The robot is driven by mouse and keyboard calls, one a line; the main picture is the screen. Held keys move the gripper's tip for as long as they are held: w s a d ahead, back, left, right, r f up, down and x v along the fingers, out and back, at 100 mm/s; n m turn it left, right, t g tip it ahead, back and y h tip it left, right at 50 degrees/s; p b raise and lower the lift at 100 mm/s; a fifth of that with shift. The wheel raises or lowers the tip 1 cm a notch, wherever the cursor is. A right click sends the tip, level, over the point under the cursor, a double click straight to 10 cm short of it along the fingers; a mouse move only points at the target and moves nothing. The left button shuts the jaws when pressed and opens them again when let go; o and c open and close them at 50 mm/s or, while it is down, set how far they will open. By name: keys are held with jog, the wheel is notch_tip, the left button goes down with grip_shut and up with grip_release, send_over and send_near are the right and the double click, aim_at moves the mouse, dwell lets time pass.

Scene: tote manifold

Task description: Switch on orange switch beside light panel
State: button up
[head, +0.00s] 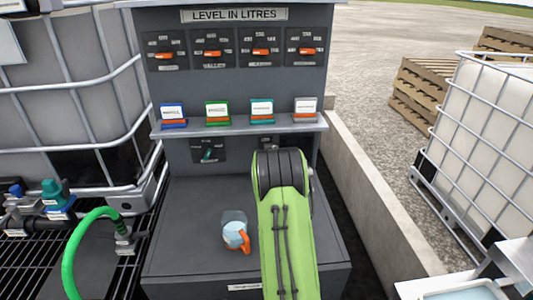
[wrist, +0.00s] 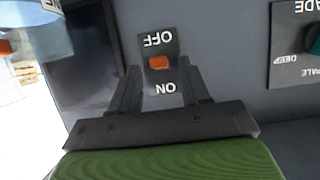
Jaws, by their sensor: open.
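In the wrist view, the orange switch (wrist: 160,62) sits on a small dark plate on the grey wall, with upside-down OFF above it and ON below it. I cannot tell which way it is set. My gripper (wrist: 159,75) is open and empty, its two fingers on either side of the switch plate. I cannot tell whether a finger touches it. In the head view my green arm hides the gripper and the switch. I cannot clearly make out a light panel.
A teal dial (head: 208,153) is on the wall left of my arm. A clear jug with an orange handle (head: 234,232) stands on the grey base. A shelf (head: 240,129) with several coloured card holders juts out above. A low concrete wall (head: 375,205) is to the right.

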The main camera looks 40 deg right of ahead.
jog(key=shift+w+d+f, duration=0.2)
jog(key=shift+w+d, duration=0.15)
jog(key=shift+w, duration=0.05)
